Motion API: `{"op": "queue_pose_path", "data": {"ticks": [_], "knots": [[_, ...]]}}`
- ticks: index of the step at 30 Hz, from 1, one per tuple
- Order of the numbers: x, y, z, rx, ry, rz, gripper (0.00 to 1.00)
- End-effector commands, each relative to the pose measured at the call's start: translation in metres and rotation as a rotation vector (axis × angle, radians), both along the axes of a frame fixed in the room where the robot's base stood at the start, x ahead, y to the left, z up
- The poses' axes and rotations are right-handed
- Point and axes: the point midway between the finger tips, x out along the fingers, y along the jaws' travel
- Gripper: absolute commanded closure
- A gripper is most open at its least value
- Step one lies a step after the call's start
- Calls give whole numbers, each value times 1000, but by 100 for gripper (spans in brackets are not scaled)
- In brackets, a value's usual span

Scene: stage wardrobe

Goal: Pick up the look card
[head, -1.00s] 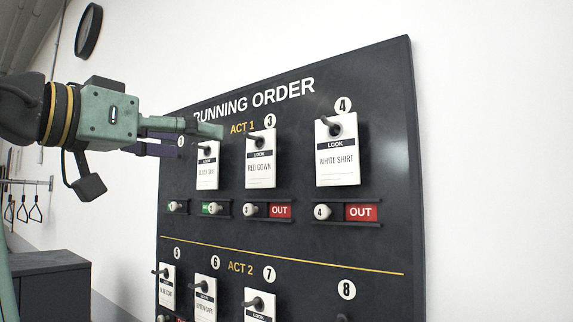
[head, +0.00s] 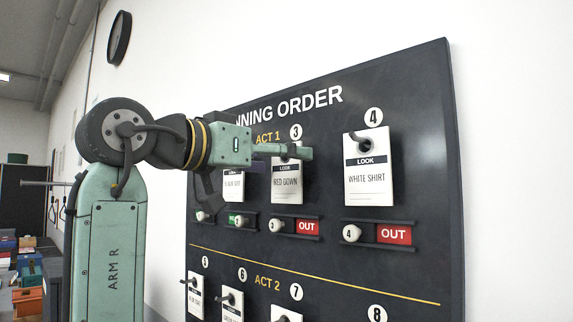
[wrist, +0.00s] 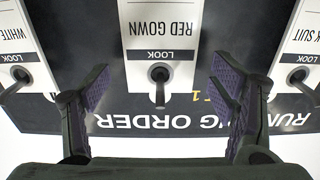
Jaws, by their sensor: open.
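The look card reading RED GOWN (head: 287,185) hangs on a peg under number 3 on the dark running order board (head: 330,232). My gripper (head: 303,152) is at the top of this card and covers part of it in the head view. In the upside-down wrist view, my gripper (wrist: 162,88) is open and empty, its purple-padded fingers on either side of the RED GOWN card (wrist: 160,30) and its peg (wrist: 159,80). Other look cards hang beside it: WHITE SHIRT (head: 369,185) on the right and a partly hidden one (head: 233,187) on the left.
Sliders with red OUT labels (head: 308,227) sit below cards 3 and 4, and a small green label shows under number 2. Lower Act 2 cards (head: 233,303) hang at the bottom. Pegs stick out from the board. Boxes (head: 28,300) stand at far left.

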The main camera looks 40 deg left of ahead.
Motion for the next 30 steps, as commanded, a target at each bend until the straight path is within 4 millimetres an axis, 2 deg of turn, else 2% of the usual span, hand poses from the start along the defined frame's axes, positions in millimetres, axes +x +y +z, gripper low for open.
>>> {"op": "queue_pose_path", "data": {"ticks": [3,10,26,30], "knots": [[8,-1,0,1,0,0,22],[9,-1,-1,0,-1,0,22],[8,-1,-1,0,0,0,58],[8,-1,-1,0,0,0,60]]}}
